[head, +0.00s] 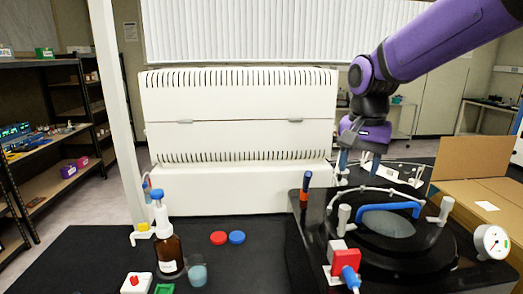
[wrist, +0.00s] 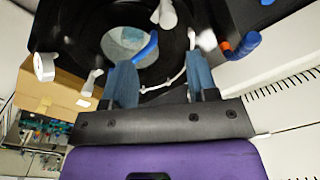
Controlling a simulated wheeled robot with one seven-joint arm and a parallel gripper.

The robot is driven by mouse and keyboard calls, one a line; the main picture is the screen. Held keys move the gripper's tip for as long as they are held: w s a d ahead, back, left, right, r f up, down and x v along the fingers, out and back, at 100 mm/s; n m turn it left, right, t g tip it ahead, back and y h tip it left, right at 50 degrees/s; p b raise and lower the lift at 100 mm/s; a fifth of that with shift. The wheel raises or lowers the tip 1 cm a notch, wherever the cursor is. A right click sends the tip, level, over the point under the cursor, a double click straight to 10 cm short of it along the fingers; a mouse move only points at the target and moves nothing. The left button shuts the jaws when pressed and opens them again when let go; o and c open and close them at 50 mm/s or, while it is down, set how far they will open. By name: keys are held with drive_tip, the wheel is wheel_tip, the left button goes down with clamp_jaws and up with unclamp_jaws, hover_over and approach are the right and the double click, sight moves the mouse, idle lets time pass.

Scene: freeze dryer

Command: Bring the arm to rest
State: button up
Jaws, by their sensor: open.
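My gripper (head: 359,165) hangs above the back of the black freeze dryer unit, on the end of my purple arm. It also shows in the wrist view (wrist: 161,84), with its two blue fingers spread apart and nothing between them. Below and in front of it is a round black lid (head: 421,250) with a clear window and a blue handle (head: 390,209). In the wrist view the blue handle (wrist: 148,48) and window lie beyond the left finger. I cannot tell the exact gap between the fingertips and the unit.
A brown bottle (head: 169,254), a beaker (head: 197,272), and red (head: 219,238) and blue caps (head: 237,237) stand on the dark bench. A white post (head: 117,110) rises at left.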

drive_tip(key=s+d+r+n+t, duration=0.1)
drive_tip(key=s+d+n+t, duration=0.1)
drive_tip(key=s, duration=0.7)
drive_tip(key=s+d+r+n+t, duration=0.2)
drive_tip(key=s+d+n+t, duration=0.1)
drive_tip(key=s, duration=0.7)
drive_tip(key=shift+s+d+n, duration=0.3)
drive_tip(key=shift+d+n, duration=0.3)
drive_tip(key=shift+d, duration=0.05)
idle(0.6)
